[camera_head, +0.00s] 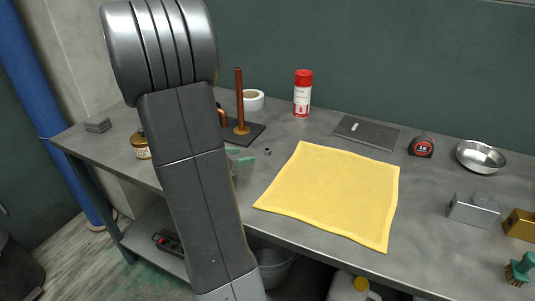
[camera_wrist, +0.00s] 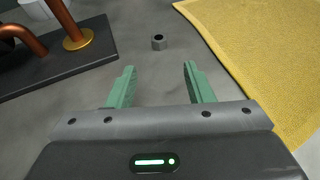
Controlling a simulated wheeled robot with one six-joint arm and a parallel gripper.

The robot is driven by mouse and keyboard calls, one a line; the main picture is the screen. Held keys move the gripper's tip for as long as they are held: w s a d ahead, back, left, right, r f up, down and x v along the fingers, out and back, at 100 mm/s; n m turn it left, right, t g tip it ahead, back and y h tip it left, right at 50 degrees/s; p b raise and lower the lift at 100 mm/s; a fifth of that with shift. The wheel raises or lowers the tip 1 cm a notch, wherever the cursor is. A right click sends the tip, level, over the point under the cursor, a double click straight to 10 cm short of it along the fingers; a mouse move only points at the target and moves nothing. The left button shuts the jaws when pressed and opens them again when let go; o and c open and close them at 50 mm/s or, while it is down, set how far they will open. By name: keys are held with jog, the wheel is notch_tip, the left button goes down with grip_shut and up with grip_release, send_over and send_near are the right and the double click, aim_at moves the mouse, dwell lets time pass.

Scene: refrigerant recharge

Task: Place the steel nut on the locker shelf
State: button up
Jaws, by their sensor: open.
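The steel nut (camera_wrist: 158,42) is a small dark grey hexagonal nut lying on the grey workbench. In the wrist view it sits just beyond the fingertips, roughly midway between them. In the head view the nut (camera_head: 267,152) is a tiny piece left of the yellow cloth. My gripper (camera_wrist: 158,72) has two green fingers spread apart with nothing between them. In the head view my arm hides most of the gripper; a green finger (camera_head: 246,160) shows close to the nut. No locker shelf can be made out in either view.
A yellow cloth (camera_head: 335,193) lies right of the nut. A dark board (camera_wrist: 75,62) with a copper pipe (camera_wrist: 22,38) and an upright rod (camera_head: 239,100) stands to the left. A red-capped can (camera_head: 303,95), tape measure (camera_head: 421,146) and metal bowl (camera_head: 480,157) stand farther along the workbench (camera_head: 300,138).

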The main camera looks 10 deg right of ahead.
aim_at(264, 152)
jog(key=shift+x, duration=4.55)
jog(key=shift+r, duration=0.15)
grip_shut()
notch_tip(264, 152, up, 11)
jog(key=p, duration=0.3)
jog(key=w+a+f+n+t+y+p, duration=0.1)
jog(key=a+n+y+p, duration=0.1)
jog(key=w+a+f+n+t+y+p, duration=0.1)
jog(key=w+a+n+p, duration=0.1)
jog(key=a, duration=0.1)
jog(key=w+a+f+n+t+y+p, duration=0.1)
jog(key=w+a+n+t+y+p, duration=0.1)
jog(key=shift+w+a+f+y+p, duration=0.1)
jog(key=shift+a+f+y+p, duration=0.05)
jog(key=shift+f+y+p, duration=0.2)
jog(key=shift+s+a+f+n+t+y+p, duration=0.1)
jog(key=shift+a+f+n+t+y+p, duration=0.05)
jog(key=shift+a+f+n+y+p, duration=0.2)
jog(key=shift+s+a+f+n+t+y+p, duration=0.15)
jog(key=shift+a+f+n+y+p, duration=0.1)
jog(key=shift+a+f, duration=0.2)
